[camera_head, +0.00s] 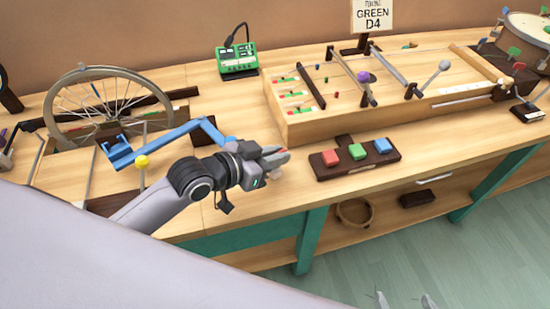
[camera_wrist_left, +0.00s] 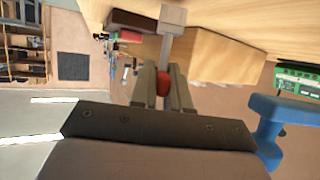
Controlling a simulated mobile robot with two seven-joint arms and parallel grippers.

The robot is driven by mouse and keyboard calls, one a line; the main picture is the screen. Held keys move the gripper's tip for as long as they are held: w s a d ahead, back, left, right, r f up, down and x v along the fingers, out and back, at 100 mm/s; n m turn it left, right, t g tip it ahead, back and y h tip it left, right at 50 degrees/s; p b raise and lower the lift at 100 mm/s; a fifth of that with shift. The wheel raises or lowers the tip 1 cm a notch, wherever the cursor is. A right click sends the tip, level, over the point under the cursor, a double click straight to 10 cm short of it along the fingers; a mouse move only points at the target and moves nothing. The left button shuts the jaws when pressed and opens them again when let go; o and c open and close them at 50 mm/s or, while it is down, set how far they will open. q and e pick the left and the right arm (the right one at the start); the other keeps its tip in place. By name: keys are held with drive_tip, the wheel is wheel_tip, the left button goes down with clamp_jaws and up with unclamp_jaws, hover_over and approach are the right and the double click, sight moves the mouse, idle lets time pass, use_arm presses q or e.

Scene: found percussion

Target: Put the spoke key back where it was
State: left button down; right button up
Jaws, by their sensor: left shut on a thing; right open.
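My left gripper (camera_head: 276,156) is shut above the front part of the workbench, left of the button board. In the left wrist view, its fingers (camera_wrist_left: 163,88) are closed on a small tool with a red part (camera_wrist_left: 163,79), a grey shaft and a pale grey block at the far end. The spoked wheel (camera_head: 103,100) stands at the left of the bench. My right gripper (camera_head: 405,300) is open at the bottom edge, over the floor, only its fingertips showing.
The board with red, green and blue buttons (camera_head: 383,157) is to the right. Behind are a wooden string box (camera_head: 292,123) and a green device (camera_head: 238,62).

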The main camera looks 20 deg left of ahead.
use_arm(q)
drive_tip(key=shift+f, duration=0.35)
drive_tip(key=shift+f, duration=0.1)
drive_tip(key=c, duration=1.1)
unclamp_jaws()
drive_tip(key=shift+r, duration=0.2)
drive_tip(key=shift+s+a, duration=0.2)
drive_tip(key=shift+s, duration=0.15)
drive_tip(key=v, duration=1.1)
drive_tip(key=shift+p, duration=0.35)
drive_tip(key=shift+r, duration=0.15)
